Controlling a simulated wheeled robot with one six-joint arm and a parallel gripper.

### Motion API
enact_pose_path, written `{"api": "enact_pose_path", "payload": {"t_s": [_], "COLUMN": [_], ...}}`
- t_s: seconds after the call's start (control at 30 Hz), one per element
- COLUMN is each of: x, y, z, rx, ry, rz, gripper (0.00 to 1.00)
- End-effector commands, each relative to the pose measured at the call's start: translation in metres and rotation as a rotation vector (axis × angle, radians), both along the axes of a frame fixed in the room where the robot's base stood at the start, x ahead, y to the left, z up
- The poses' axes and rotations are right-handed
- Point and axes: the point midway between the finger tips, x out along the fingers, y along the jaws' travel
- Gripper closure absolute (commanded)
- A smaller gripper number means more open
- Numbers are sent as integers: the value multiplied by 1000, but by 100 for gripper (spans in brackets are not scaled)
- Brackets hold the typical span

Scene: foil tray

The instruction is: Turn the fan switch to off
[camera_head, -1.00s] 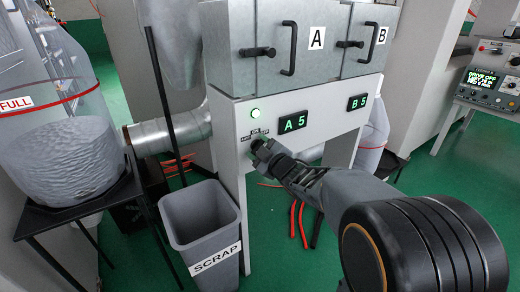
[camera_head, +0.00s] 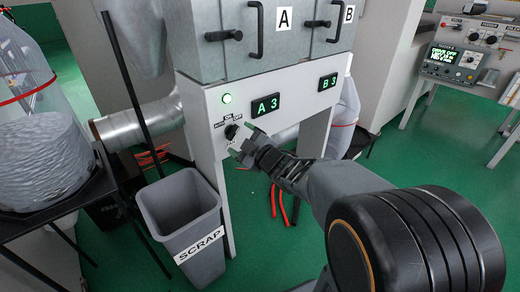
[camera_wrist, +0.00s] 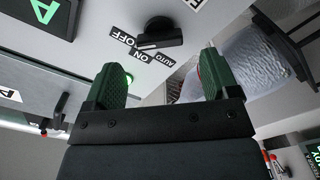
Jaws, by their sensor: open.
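The fan switch (camera_head: 231,131) is a black rotary knob on the white panel, below a lit green lamp. It also shows in the wrist view as a black knob (camera_wrist: 160,33), ahead of the fingers. Labels ON, OFF and AUTO stand around it; I cannot tell for sure which one it points at. My gripper (camera_head: 241,140) is open and empty, just in front of and to the lower right of the knob. In the wrist view the two green-padded fingers of my gripper (camera_wrist: 162,75) are apart, with the knob beyond their tips and not between them.
A grey SCRAP bin (camera_head: 178,217) stands below the panel. Green displays A 3 (camera_head: 265,105) and B 3 (camera_head: 328,82) sit right of the knob. Metal doors with black handles are above. A clear bag (camera_head: 35,150) is at left, a control console (camera_head: 465,60) at right.

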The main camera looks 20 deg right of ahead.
Motion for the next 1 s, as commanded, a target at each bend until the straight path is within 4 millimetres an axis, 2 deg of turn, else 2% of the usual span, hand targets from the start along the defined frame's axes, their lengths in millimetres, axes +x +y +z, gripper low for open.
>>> {"api": "enact_pose_path", "payload": {"t_s": [0.13,0.33,0.63,1.0], "x": [-34,-64,-83,-87], "y": [-12,-21,-27,-28], "z": [4,-3,-2,0], "rx": [-1,-4,-1,-1], "ry": [0,-5,-4,0], "rz": [-6,-3,-1,0], "gripper": [19,19,19,19]}}
